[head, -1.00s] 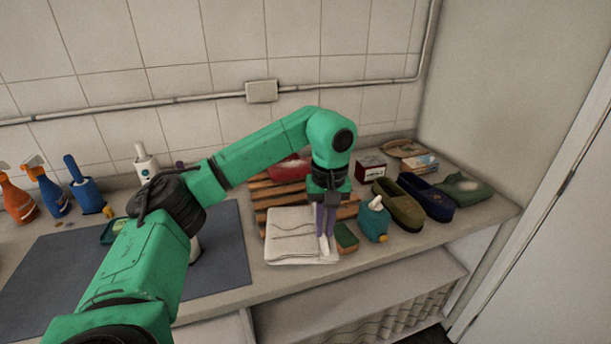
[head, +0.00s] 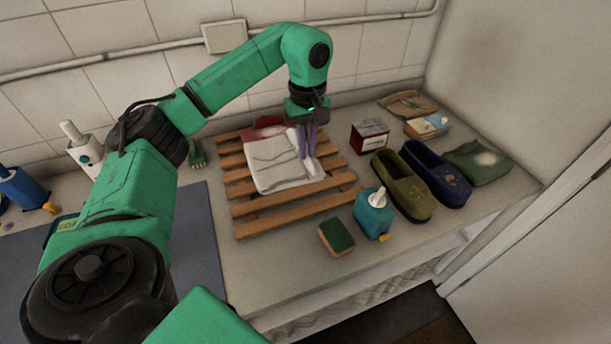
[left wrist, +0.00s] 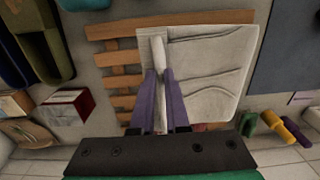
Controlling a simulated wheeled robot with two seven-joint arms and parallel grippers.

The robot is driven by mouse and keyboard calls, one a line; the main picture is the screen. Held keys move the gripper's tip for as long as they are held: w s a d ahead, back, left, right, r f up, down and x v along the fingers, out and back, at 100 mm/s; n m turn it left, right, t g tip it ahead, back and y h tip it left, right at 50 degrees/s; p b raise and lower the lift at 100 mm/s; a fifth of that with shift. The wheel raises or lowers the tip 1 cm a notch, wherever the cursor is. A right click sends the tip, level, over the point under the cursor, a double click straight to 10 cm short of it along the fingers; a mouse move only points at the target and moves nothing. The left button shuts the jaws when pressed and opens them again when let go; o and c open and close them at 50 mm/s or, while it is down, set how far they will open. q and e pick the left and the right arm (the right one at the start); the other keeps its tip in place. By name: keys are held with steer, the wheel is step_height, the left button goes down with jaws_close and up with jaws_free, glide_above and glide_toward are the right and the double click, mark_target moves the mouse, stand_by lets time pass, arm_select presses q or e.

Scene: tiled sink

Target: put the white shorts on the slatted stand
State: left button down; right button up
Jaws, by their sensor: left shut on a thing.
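The white shorts (head: 278,170), folded flat with dark crease lines, are over the wooden slatted stand (head: 295,204). My left gripper (head: 308,150) has its purple fingers shut on the right edge of the shorts. In the left wrist view, the fingers (left wrist: 160,85) pinch a raised fold of the shorts (left wrist: 208,75), with the slats (left wrist: 118,57) showing beside and beyond. Whether the shorts fully rest on the slats is hard to tell. My right gripper is not in view.
A red cloth (head: 262,124) lies at the stand's back, partly covered. A sponge (head: 336,237), teal bottle (head: 374,217), green slipper (head: 402,188), blue slipper (head: 436,174) and red-white box (head: 369,136) stand to the right. A grey mat (head: 196,250) lies left.

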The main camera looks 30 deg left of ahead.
arm_select(q)
step_height(320, 180, down, 4)
steer(key=shift+a+r+p, duration=0.1)
steer(key=shift+r+p, duration=0.05)
steer(key=shift+p, duration=0.25)
step_height(320, 180, down, 6)
steer(key=shift+f+p, duration=0.15)
steer(key=shift+p, duration=0.6)
steer(key=c, duration=1)
jaws_free()
steer(key=shift+s, duration=0.1)
steer(key=shift+o, duration=0.4)
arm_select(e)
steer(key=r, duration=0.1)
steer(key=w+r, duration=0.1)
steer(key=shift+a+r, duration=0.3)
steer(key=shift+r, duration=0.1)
